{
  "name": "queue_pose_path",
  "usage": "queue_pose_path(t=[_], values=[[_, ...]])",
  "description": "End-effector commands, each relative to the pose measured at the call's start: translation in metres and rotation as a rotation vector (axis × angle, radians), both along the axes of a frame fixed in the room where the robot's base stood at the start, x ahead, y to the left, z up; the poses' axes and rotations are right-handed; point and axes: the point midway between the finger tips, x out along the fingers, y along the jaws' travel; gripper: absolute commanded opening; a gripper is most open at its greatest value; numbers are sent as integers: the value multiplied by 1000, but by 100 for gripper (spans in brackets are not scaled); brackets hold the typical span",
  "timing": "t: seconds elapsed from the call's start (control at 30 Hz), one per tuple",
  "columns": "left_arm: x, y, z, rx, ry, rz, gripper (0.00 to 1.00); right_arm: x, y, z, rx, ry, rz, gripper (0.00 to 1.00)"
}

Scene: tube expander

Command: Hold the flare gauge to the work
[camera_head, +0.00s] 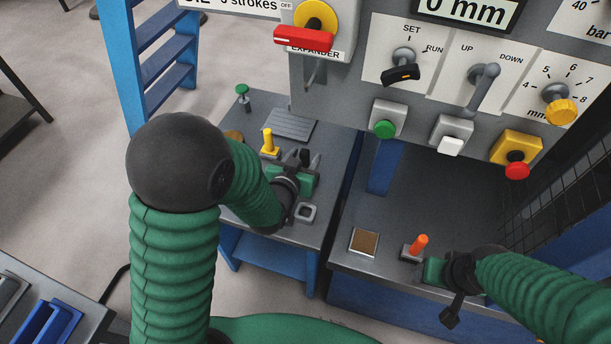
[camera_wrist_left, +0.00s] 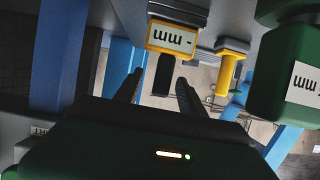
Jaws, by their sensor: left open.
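My left gripper (camera_head: 308,160) is over the small side table, its fingers pointing away from me. In the left wrist view its two dark fingers (camera_wrist_left: 160,88) stand apart. A yellow block with an "mm" label (camera_wrist_left: 174,38) and a dark stem (camera_wrist_left: 163,74) shows ahead, the stem in line with the gap; I see no grip on it. A yellow-handled piece (camera_head: 268,142) stands left of the gripper. I cannot tell which piece is the flare gauge. My right gripper (camera_head: 436,272) is beside an orange-handled piece (camera_head: 418,245) on the machine bench; its fingers are unclear.
The side table (camera_head: 255,108) also carries a ribbed grey plate (camera_head: 291,124) and a square grey ring (camera_head: 306,212). A brown-topped square pad (camera_head: 364,242) lies on the machine bench (camera_head: 375,205). The control panel (camera_head: 455,110) overhangs the bench. A green labelled body (camera_wrist_left: 295,85) is close at right.

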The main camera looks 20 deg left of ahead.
Motion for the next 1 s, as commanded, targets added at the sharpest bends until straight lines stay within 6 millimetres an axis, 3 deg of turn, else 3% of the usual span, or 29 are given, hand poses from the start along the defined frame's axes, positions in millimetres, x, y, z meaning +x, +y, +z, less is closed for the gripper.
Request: queue_pose_path(t=[0.2, 0.47, 0.8, 1.0], values=[[37, 0, -11, 0, 0, 0, 47, 0, 0, -4, 0, 0, 0, 58], [40, 0, -12, 0, 0, 0, 46, 0, 0, -4, 0, 0, 0, 58], [40, 0, -12, 0, 0, 0, 1, 0, 0, -4, 0, 0, 0, 58], [40, 0, -12, 0, 1, 0, 0, 0, 0, -4, 0, 0, 0, 58]])
